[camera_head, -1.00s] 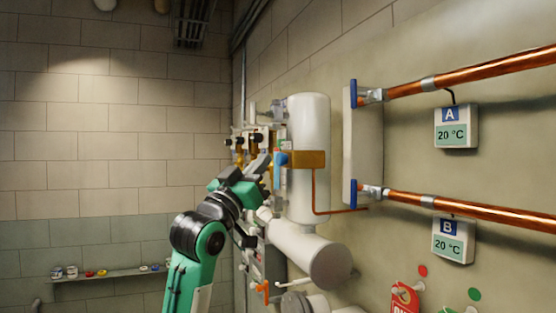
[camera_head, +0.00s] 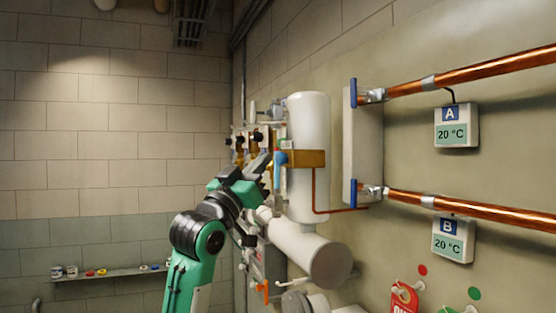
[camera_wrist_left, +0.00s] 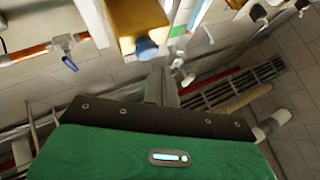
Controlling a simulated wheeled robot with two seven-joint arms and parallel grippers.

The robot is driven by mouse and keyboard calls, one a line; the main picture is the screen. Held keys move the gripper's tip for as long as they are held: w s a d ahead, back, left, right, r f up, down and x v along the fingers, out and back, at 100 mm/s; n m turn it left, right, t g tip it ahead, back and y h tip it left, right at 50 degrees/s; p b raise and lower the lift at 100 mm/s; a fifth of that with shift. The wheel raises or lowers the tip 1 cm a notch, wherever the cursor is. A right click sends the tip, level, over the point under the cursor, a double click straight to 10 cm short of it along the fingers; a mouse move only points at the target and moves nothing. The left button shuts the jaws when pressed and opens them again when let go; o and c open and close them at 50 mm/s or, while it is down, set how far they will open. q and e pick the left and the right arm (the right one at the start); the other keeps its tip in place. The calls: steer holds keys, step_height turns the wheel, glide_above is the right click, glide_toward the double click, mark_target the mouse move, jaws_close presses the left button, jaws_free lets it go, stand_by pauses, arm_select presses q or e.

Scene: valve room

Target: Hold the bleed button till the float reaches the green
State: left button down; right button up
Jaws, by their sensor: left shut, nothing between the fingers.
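A brass block (camera_head: 308,158) sits on the white upright cylinder (camera_head: 310,115). At its left end is a blue part (camera_head: 280,158), apparently the bleed button. In the left wrist view a round blue button (camera_wrist_left: 146,48) shows at the end of the brass block (camera_wrist_left: 138,18). My left gripper (camera_head: 263,162) is shut and empty, its tips close by the blue part. My right gripper is out of view.
A large white horizontal cylinder (camera_head: 312,255) lies below the gripper. Copper pipes (camera_head: 470,72) with gauges A (camera_head: 456,127) and B (camera_head: 453,240) run along the right wall. Red tag (camera_head: 404,298) hangs lower right. A shelf (camera_head: 110,275) with small items is on the left wall.

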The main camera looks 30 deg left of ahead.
arm_select(q)
steer(key=shift+w+d, duration=0.1)
stand_by(0.7)
steer(key=shift+w+d, duration=0.2)
steer(key=shift+w+d+p, duration=0.3)
steer(key=shift+w+p, duration=0.05)
steer(key=shift+w, duration=0.05)
stand_by(0.9)
steer(key=shift+s+a, duration=0.1)
stand_by(0.8)
steer(key=shift+s+a, duration=0.45)
steer(key=shift+s, duration=0.15)
steer(key=s+a+b, duration=0.1)
steer(key=s+a, duration=0.2)
steer(key=shift+s+a, duration=0.15)
steer(key=shift+s, duration=0.25)
stand_by(1.5)
